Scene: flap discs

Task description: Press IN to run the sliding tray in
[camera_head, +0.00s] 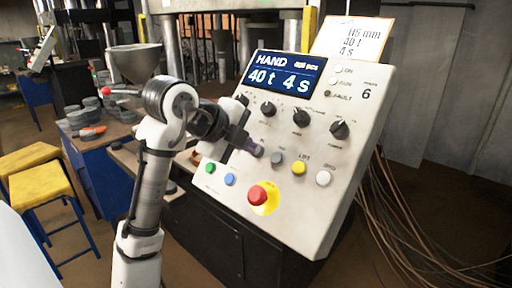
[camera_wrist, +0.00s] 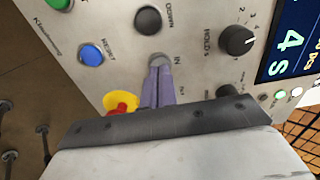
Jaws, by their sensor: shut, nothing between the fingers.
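The IN button (camera_wrist: 157,59) is a grey round button beside its IN label in the wrist view. My gripper (camera_wrist: 159,70) is shut and empty, with its fingertips right at the near edge of this button. I cannot tell whether they touch it. In the head view my gripper (camera_head: 256,151) is at the panel's button row, and its fingers hide the IN button. The control panel (camera_head: 225,180) is a tilted pale box. Its display (camera_head: 282,78) reads HAND, 40 t, 4 s. I cannot clearly make out the sliding tray.
The DOWN button (camera_wrist: 148,19) and blue RESET button (camera_wrist: 91,54) are close by. A red emergency stop (camera_head: 258,195) on yellow sits lower on the panel. Grey (camera_head: 277,158), yellow (camera_head: 299,167) and white (camera_head: 323,178) buttons line up to the right. Yellow stools (camera_head: 40,187) stand left.

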